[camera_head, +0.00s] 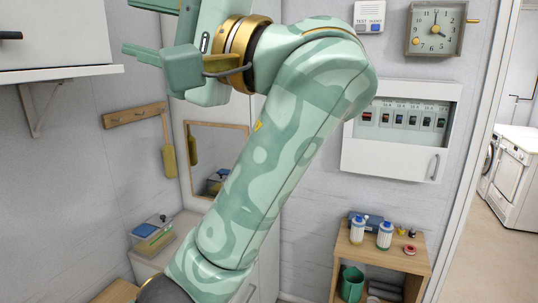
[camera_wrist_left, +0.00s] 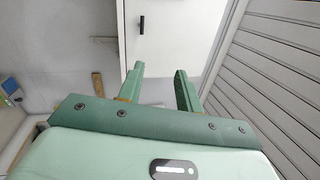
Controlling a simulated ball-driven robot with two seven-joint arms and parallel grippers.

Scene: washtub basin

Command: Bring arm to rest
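My left arm (camera_head: 290,140), green with a pale pattern, rises from the bottom left of the head view and bends at the upper right. Its gripper (camera_head: 132,27) is raised high and points left. The two fingers are apart with nothing between them. The left wrist view also shows the open, empty gripper (camera_wrist_left: 159,70), with a white cabinet beyond the fingertips. My right gripper is in neither view.
The white wall cabinet (camera_head: 60,35) with a black handle is at upper left. A fuse box (camera_head: 400,160) and a clock (camera_head: 435,30) hang on the wall. A wooden shelf (camera_head: 380,255) with bottles stands at lower right.

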